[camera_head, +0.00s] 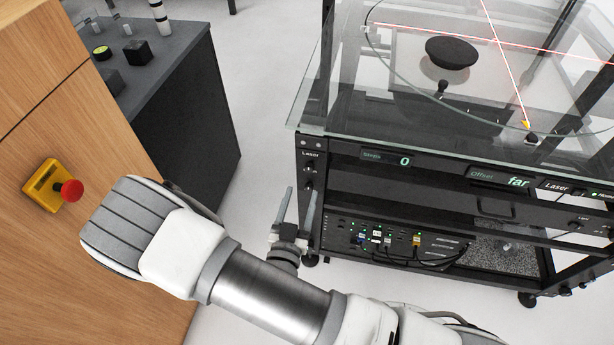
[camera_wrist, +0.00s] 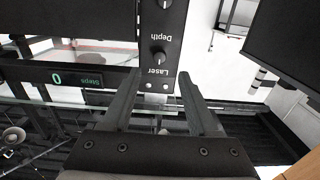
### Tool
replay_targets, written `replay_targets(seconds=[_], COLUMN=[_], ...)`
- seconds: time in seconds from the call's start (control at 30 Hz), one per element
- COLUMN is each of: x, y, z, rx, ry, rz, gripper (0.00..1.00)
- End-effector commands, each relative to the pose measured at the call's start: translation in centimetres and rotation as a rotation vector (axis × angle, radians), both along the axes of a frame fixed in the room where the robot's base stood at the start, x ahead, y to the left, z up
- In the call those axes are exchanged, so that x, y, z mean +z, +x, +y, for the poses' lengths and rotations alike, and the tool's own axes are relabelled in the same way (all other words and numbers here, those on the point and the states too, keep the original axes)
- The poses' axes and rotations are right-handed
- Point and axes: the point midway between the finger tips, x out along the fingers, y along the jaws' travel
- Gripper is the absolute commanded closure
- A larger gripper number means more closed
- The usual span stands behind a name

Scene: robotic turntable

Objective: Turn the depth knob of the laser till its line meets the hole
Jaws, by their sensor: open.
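The black laser panel (camera_head: 307,175) is on the cabinet's left front post. In the wrist view the panel (camera_wrist: 151,20) shows upside down, with one knob (camera_wrist: 161,58) near the "Laser" label and another (camera_wrist: 165,3) at the top edge. The "Depth" label lies between them; I cannot tell which knob it names. My gripper (camera_head: 301,190) is open in front of the post, fingers pointing up. In the wrist view my gripper (camera_wrist: 157,76) has its fingertips either side of the panel's end, touching no knob. Two red laser lines (camera_head: 508,75) cross above the glass-topped turntable. I cannot make out the hole.
The displays read "Steps 0" (camera_head: 388,158) and "Offset far" (camera_head: 500,179). The glass top (camera_head: 330,105) overhangs the panel. A wooden cabinet (camera_head: 100,255) with a red stop button (camera_head: 70,190) stands left, near my arm. A dark bench (camera_head: 195,95) stands behind; floor lies between.

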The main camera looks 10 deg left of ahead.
Motion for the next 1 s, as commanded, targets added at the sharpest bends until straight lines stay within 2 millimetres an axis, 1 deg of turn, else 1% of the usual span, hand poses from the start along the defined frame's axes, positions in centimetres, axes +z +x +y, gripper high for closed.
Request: replay_targets(seconds=[0.03,0.1,0.2,0.33,0.5,0.77,0.8,0.87,1.0], x=[-0.2,-0.2,-0.1,-0.1,0.0,0.0,0.0,0.0,0.0], y=[1.2,2.6,4.5,6.1,7.2,7.3,7.3,7.3,7.3], z=[-0.1,-0.2,-0.1,-0.2,-0.1,-0.1,-0.1,-0.1,-0.1], rx=[-0.004,-0.005,-0.003,-0.003,-0.001,0.000,0.000,0.000,-0.001], ry=[0.001,0.001,0.002,0.001,0.000,0.000,0.000,0.000,0.000], rz=[-0.001,-0.001,-0.002,0.000,0.000,0.000,0.000,0.000,0.000], gripper=[0.40,0.40,0.40,0.40,0.40,0.40,0.44,0.55,0.80])
